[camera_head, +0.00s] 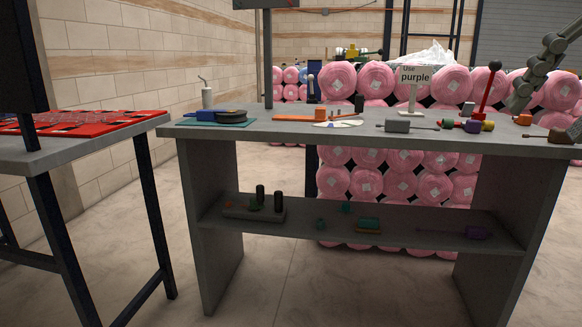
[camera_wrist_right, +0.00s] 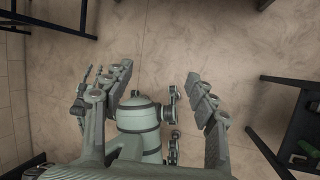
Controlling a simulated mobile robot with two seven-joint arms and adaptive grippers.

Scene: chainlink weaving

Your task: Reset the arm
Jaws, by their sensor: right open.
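My right gripper (camera_head: 540,118) is at the right edge of the head view, partly cut off, in front of the table's right end. In the right wrist view the two fingers of my right gripper (camera_wrist_right: 160,78) stand wide apart. Nothing is held between them, and they point out over bare floor. Part of my own pale body shows between and behind the fingers.
A red woven panel (camera_head: 80,122) lies on the left table. Pink rolls (camera_head: 375,80) stack behind. Floor in front is clear.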

